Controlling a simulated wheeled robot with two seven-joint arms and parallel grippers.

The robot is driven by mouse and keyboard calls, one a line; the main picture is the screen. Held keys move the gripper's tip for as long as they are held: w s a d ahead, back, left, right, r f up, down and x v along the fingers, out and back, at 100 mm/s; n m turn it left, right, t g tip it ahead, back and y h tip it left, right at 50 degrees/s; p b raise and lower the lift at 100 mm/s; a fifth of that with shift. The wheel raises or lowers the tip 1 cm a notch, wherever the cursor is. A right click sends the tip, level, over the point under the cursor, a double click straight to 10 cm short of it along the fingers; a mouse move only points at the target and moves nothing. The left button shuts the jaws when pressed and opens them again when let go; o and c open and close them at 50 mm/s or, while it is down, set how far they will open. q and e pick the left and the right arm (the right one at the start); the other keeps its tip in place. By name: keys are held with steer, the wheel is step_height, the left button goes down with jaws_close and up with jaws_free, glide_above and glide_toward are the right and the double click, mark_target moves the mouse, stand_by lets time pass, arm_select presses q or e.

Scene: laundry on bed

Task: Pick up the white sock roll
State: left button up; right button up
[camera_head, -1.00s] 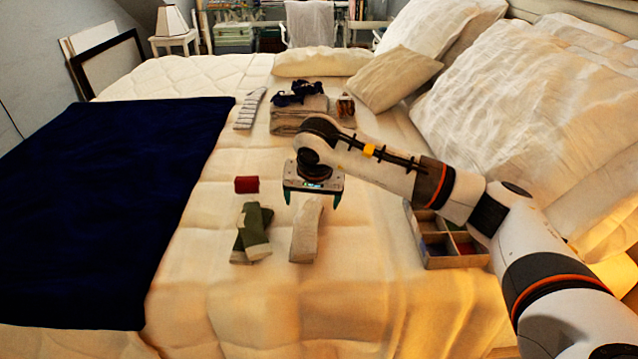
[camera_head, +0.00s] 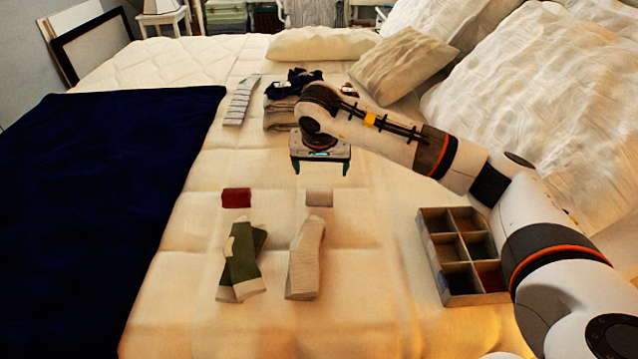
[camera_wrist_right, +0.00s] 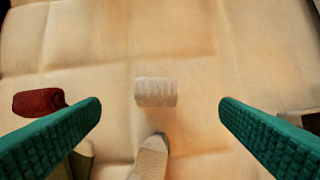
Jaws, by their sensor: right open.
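The white sock roll (camera_head: 319,197) lies on the bed, just beyond the flat white socks. It also shows in the right wrist view (camera_wrist_right: 156,92), between my two green fingers and well below them. My right gripper (camera_head: 321,170) is open and empty, pointing down above the bed and a little beyond the roll in the head view. It does not touch the roll. My left gripper is not in view.
A red sock roll (camera_head: 236,198) lies left of the white one. Green socks (camera_head: 241,262) and flat white socks (camera_head: 305,258) lie nearer. A divided box (camera_head: 433,262) stands at the right. A dark blue blanket (camera_head: 110,200) covers the left side.

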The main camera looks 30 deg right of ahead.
mark_target(320, 187)
steer(key=x, duration=0.5)
steer(key=shift+f+b, duration=0.3)
steer(key=shift+f, duration=0.15)
steer(key=x, duration=0.4)
steer(key=shift+w+f, duration=0.3)
steer(key=shift+w, duration=0.15)
steer(key=shift+w+f, duration=0.15)
steer(key=shift+f, duration=0.2)
steer(key=shift+d, duration=0.1)
steer(key=c, duration=0.5)
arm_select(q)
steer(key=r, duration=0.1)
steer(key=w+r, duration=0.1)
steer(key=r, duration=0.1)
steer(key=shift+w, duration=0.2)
arm_select(e)
steer(key=c, duration=0.5)
